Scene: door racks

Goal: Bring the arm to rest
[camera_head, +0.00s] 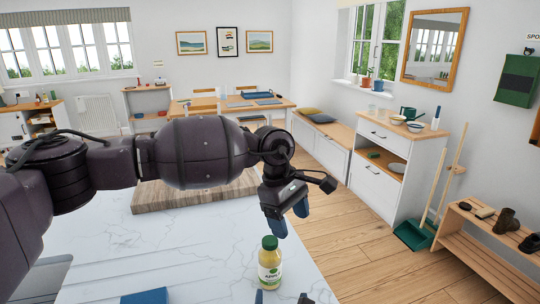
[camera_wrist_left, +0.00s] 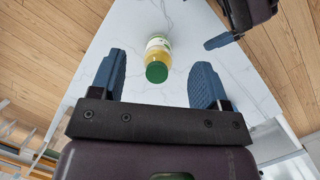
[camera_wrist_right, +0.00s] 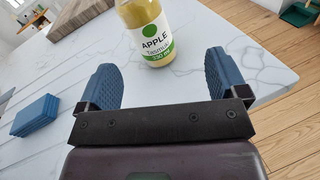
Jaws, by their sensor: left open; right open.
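My left gripper (camera_head: 289,218) is open and empty, hanging above the marble counter (camera_head: 200,235) near its right edge. In the left wrist view its blue fingers (camera_wrist_left: 158,66) are spread, and the bottle shows beyond them, between the fingers in the picture. The apple juice bottle (camera_head: 269,265), pale yellow with a green cap, stands upright on the counter. My right gripper (camera_head: 282,298) is low at the bottom edge, mostly cut off. In the right wrist view its fingers (camera_wrist_right: 160,68) are open and empty, with the bottle (camera_wrist_right: 150,32) standing just beyond them, apart.
A blue block (camera_wrist_right: 36,115) lies on the counter to the left. A wooden board (camera_head: 190,192) lies at the counter's far side, behind my left arm. Beyond the counter are wooden floor, a white cabinet (camera_head: 375,180) and a shoe bench (camera_head: 480,240).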

